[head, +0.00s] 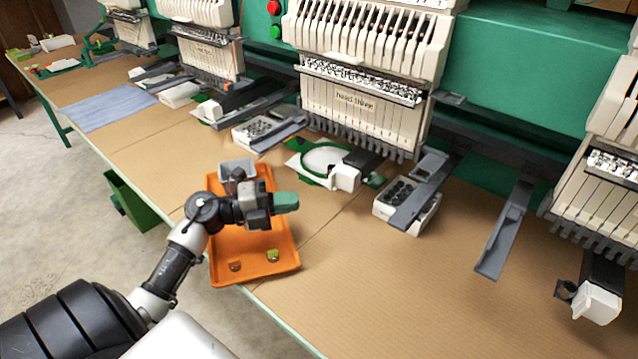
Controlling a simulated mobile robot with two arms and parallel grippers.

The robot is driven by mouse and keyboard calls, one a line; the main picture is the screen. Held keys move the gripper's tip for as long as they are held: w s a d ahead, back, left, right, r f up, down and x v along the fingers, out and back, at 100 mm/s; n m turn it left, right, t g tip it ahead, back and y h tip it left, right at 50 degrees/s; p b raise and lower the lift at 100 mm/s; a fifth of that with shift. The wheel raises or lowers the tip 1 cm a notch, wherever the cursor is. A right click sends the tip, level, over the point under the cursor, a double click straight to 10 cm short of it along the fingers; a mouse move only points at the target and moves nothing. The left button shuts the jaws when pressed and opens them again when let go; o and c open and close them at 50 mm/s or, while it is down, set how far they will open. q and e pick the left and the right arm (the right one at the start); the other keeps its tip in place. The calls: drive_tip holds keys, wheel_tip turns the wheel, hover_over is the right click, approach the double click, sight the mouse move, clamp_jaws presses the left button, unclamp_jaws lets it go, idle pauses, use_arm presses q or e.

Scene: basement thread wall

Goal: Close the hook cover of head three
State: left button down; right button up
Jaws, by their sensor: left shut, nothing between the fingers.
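Head three (365,100) is the cream embroidery head with its name on the front, in the upper middle of the head view. Under it, a white hook housing (345,177) sticks out over the table beside a green hoop (322,158) with white cloth. I cannot clearly tell the hook cover from the housing or how far open it is. My left gripper (287,202) is shut and empty, with green fingertips. In the picture it is over the orange tray, to the left of and nearer than the housing, apart from it. My right gripper is not in view.
The orange tray (226,273) holds a small brown item (235,266), a small green item (272,255) and a grey box (237,170). White bins (407,205) and grey brackets (500,240) flank the housing. The brown tabletop (380,290) at the front is clear.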

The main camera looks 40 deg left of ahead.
sight(344, 180)
use_arm(q)
drive_tip(key=w+d, duration=0.2)
drive_tip(key=w, duration=0.5)
drive_tip(key=shift+d+p, duration=0.25)
drive_tip(key=shift+p, duration=0.2)
